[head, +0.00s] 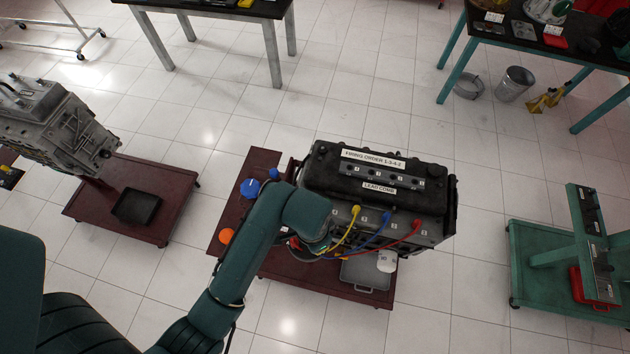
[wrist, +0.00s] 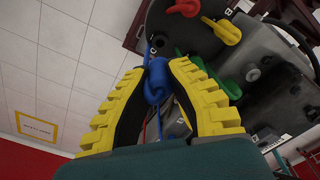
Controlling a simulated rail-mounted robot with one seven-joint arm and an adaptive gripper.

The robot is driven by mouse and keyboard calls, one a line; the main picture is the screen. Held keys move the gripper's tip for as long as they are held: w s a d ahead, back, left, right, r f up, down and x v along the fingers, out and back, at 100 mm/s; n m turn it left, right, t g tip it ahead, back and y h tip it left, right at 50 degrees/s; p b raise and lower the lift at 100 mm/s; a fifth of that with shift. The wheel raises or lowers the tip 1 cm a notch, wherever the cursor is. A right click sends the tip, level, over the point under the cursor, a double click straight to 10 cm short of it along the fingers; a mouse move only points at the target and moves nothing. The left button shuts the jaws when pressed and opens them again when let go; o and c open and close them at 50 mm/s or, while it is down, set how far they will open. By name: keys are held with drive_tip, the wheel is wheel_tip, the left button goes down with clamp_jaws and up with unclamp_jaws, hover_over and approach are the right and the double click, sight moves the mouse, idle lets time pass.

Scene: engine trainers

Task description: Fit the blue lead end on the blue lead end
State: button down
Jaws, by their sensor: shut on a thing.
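In the wrist view my gripper (wrist: 160,64) has its yellow ribbed fingers closed around a blue lead end (wrist: 156,86). A thin blue tip shows just above the fingertips; I cannot tell whether it is part of the held end or a separate piece. In the head view a blue lead end (head: 387,216) sits on the side of the engine, between a yellow lead end (head: 356,210) and a red lead end (head: 417,224). Their leads run left towards my wrist, which hides the gripper there.
In the wrist view a dark part with a yellow end (wrist: 228,30) and a green piece (wrist: 229,87) are close right of the fingers. The engine (head: 378,180) stands on a maroon trolley (head: 232,205). A grey tray (head: 366,275) lies at its front. Open floor lies right.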

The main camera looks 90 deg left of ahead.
drive_tip(key=shift+w+a+p, duration=0.1)
drive_tip(key=shift+w+p, duration=0.05)
drive_tip(key=shift+p, duration=0.3)
drive_tip(key=shift+f, duration=0.15)
idle(0.3)
drive_tip(key=shift+f+b, duration=1.2)
drive_tip(key=shift+f, duration=1.45)
drive_tip(key=shift+r+p, duration=0.1)
drive_tip(key=shift+p, duration=0.45)
drive_tip(key=shift+f+p, duration=0.4)
drive_tip(key=shift+f, duration=0.55)
drive_tip(key=shift+r+n+p, duration=0.3)
drive_tip(key=shift+r+n, duration=0.2)
drive_tip(key=shift+r, duration=0.3)
drive_tip(key=shift+r+n, duration=2.3)
drive_tip(key=shift+r, duration=0.55)
